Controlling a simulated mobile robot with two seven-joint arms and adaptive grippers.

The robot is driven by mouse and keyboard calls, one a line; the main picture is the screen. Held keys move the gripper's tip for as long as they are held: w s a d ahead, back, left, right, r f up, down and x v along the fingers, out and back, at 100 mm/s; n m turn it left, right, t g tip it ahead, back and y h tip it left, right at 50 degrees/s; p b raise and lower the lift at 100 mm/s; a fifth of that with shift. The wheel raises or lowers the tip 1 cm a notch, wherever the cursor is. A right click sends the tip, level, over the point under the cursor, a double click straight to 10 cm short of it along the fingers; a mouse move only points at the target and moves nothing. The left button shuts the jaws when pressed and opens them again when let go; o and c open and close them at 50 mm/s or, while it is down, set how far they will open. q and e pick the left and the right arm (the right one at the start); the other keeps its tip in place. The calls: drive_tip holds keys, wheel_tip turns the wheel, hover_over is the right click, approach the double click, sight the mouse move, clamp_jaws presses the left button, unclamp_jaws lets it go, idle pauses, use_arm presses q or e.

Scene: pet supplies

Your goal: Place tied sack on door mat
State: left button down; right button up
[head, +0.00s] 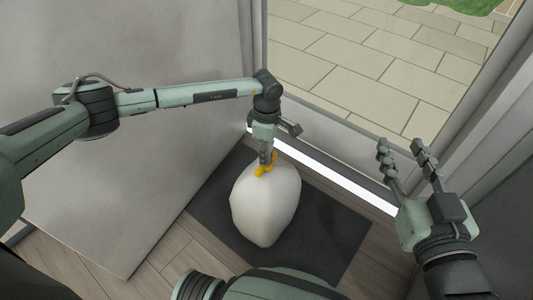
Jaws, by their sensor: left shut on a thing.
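The tied sack (264,208) is a white, rounded bag with a yellow tie (265,169) at its top. It is upright over the dark grey door mat (216,200), which lies on the floor before the doorway. I cannot tell whether the sack's underside touches the mat. My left gripper (267,160) points down and is shut on the sack at its yellow tie. My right gripper (402,147) is open and empty, to the right of the mat, with its fingers pointing up in the picture.
A grey panel (120,190) stands left of the mat. A door frame with a bright sill strip (325,170) runs behind the mat, with paving (360,50) outside. A grey wall (500,170) is at the right. Wooden floor (165,255) shows in front.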

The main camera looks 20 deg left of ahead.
use_arm(q)
drive_tip(key=c, duration=1.2)
unclamp_jaws()
use_arm(e)
drive_tip(key=shift+r, duration=0.1)
use_arm(q)
drive_tip(key=shift+r, duration=0.1)
wheel_tip(320, 180, up, 12)
drive_tip(key=shift+r+p, duration=0.1)
drive_tip(key=shift+p, duration=0.5)
use_arm(e)
drive_tip(key=s+d+f+g+h, duration=0.1)
drive_tip(key=d+f+g, duration=0.2)
drive_tip(key=f, duration=0.3)
drive_tip(key=shift+d+h, duration=0.2)
drive_tip(key=shift+h, duration=0.2)
drive_tip(key=shift+s, duration=0.1)
